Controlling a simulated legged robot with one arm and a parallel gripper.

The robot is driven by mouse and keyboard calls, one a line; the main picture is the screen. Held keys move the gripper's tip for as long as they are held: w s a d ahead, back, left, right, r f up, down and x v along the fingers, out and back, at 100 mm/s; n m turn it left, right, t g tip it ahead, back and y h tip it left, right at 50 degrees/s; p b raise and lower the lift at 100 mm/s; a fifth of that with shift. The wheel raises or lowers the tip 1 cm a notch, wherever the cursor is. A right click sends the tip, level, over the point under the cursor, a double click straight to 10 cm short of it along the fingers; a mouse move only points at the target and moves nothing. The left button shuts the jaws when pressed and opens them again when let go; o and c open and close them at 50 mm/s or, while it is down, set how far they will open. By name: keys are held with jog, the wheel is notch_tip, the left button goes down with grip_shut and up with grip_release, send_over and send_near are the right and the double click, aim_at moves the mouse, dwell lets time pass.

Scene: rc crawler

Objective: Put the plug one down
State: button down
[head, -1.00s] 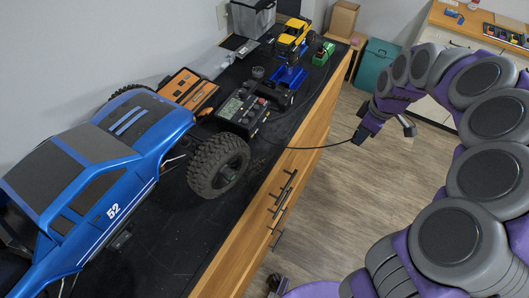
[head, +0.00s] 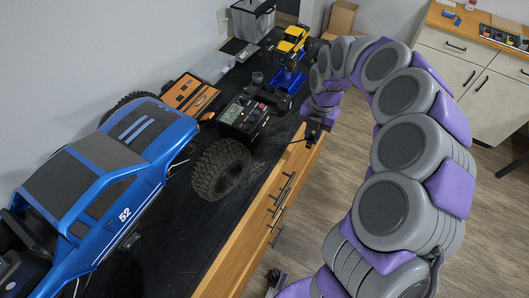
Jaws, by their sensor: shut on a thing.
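My gripper (head: 312,138) is at the front edge of the workbench, over or just beside the wooden front near the charger. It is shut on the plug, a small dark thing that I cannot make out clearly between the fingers. A thin black cable (head: 280,143) runs from the charger side toward my gripper. The black charger (head: 242,114) with a small screen sits on the bench, left of my gripper. I cannot tell whether the plug touches the bench.
A large blue truck (head: 108,160) with big black tyres fills the near left of the black bench top (head: 185,225). An orange toolbox (head: 190,96), a clear bin (head: 250,20) and a yellow crawler (head: 292,38) stand farther back. Bare bench top lies right of the truck.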

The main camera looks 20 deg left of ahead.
jog(key=s+a, duration=0.2)
jog(key=a, duration=0.2)
jog(key=s+a+f, duration=0.1)
jog(key=s+a, duration=0.2)
jog(key=a, duration=0.1)
jog(key=s+a, duration=0.2)
jog(key=a, duration=0.2)
jog(key=shift+s+f, duration=0.15)
jog(key=shift+s, duration=0.25)
jog(key=shift+s+f, duration=0.1)
jog(key=shift+d+f, duration=0.1)
jog(key=shift+f, duration=1.6)
jog(key=c, duration=1.1)
grip_release()
jog(key=shift+o, duration=0.2)
notch_tip(320, 180, up, 12)
jog(key=w, duration=0.1)
jog(key=shift+w, duration=0.3)
